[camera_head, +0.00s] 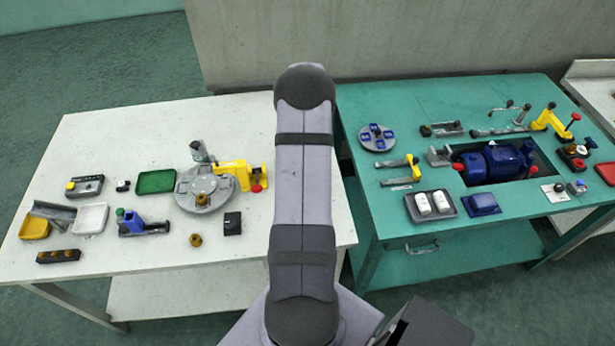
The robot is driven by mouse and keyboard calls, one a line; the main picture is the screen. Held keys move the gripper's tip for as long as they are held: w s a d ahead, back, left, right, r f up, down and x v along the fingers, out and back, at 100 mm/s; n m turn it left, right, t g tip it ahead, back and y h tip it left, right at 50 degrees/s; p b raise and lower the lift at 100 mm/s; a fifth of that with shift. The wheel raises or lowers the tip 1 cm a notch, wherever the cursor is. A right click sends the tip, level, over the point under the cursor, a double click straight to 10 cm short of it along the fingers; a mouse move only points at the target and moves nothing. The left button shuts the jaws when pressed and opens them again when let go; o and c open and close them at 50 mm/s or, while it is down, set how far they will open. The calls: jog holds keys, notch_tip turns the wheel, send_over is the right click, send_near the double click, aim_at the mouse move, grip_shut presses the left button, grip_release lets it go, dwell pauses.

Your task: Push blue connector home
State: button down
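I cannot tell for sure which part is the blue connector. A small blue-and-grey part (577,187) sits at the right of the green table, beside a white plate with a small knob (555,192); it is too small to tell whether it is seated in anything. A large blue motor or pump (492,162) lies in a dark recess of the same table. A blue fixture with a green knob (132,223) stands on the white table. My arm rises through the middle of the picture, and my gripper is not visible.
The white table (95,135) holds a round grey fixture (203,190), a yellow clamp (240,175), and trays. The green table (400,110) holds a disc with blue pads (377,137), a tray with white parts (431,204), and a yellow clamp (550,120). A gap separates the tables.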

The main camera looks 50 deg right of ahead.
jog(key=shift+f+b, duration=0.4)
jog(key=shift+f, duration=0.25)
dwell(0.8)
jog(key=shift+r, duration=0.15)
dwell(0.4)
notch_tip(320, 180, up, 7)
jog(key=p, duration=0.5)
dwell(0.3)
dwell(0.5)
